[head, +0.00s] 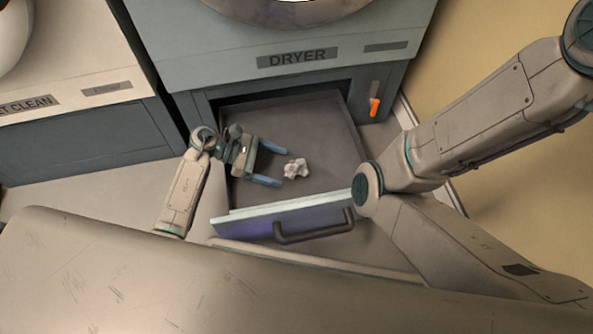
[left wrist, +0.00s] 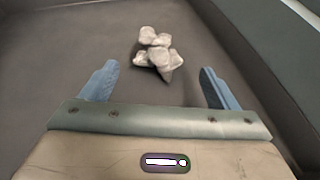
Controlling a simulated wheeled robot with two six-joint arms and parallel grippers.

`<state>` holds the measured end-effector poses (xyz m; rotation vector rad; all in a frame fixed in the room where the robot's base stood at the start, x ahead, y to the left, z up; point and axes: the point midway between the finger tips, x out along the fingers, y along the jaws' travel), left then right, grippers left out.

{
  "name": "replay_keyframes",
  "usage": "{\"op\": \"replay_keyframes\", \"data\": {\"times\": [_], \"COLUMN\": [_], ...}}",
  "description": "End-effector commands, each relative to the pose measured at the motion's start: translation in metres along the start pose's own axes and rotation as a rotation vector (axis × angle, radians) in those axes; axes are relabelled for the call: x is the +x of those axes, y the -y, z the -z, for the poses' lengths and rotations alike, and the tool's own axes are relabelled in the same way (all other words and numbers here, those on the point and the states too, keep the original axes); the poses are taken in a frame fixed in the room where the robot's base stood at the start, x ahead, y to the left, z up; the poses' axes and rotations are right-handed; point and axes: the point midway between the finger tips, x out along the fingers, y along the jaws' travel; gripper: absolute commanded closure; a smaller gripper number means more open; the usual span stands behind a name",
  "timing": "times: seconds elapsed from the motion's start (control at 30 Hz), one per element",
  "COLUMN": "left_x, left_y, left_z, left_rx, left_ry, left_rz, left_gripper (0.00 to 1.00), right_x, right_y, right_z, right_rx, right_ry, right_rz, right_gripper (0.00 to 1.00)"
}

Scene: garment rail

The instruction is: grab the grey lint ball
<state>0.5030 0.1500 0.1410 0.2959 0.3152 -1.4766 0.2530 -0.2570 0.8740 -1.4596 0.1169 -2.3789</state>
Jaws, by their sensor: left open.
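The grey lint ball (head: 295,168) is a pale, lumpy clump lying on the dark floor of the open drawer under the dryer. It also shows in the left wrist view (left wrist: 157,50), just beyond the fingertips and between their lines. My left gripper (head: 277,166) is open and empty inside the drawer, its two blue fingers pointing at the lint ball. In the left wrist view its fingers (left wrist: 160,75) stand wide apart, with the ball a little ahead of them. My right arm's links cross the right of the head view, but its gripper is not in view.
The drawer (head: 325,115) is pulled out, with its front panel and dark handle (head: 314,230) on the near side. The dryer (head: 300,60) stands above it, with an orange lever (head: 375,106) at right. The drawer floor around the ball is clear.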

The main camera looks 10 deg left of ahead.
Motion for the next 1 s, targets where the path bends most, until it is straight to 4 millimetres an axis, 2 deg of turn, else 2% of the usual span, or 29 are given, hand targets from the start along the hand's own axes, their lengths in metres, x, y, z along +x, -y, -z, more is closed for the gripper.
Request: {"op": "replay_keyframes", "data": {"times": [0.03, 0.23, 0.57, 0.7, 0.8, 1.0], "left_x": [0.01, 0.035, 0.041, 0.04, 0.04, 0.04], "left_y": [-0.002, -0.003, -0.003, -0.003, -0.003, -0.003], "left_z": [0.006, 0.007, 0.004, 0.004, 0.004, 0.004], "left_rx": [0.001, -0.001, -0.001, -0.001, -0.001, -0.001], "left_ry": [0.003, 0.003, 0.001, 0.001, 0.001, 0.001], "left_rz": [0.0, 0.0, 0.0, 0.0, 0.0, 0.0], "left_gripper": [0.18, 0.18, 0.18, 0.45, 0.62, 0.62], "right_x": [-0.01, -0.023, -0.024, -0.023, -0.023, -0.023], "right_y": [-0.003, -0.007, -0.007, -0.007, -0.007, -0.007], "right_z": [0.005, 0.012, 0.012, 0.012, 0.012, 0.012], "right_rx": [0.0, 0.001, 0.002, 0.002, 0.002, 0.003], "right_ry": [0.001, 0.004, 0.004, 0.004, 0.004, 0.004], "right_rz": [0.0, -0.001, -0.001, -0.001, -0.001, -0.001], "right_gripper": [0.64, 0.64, 0.64, 0.64, 0.64, 0.64]}}
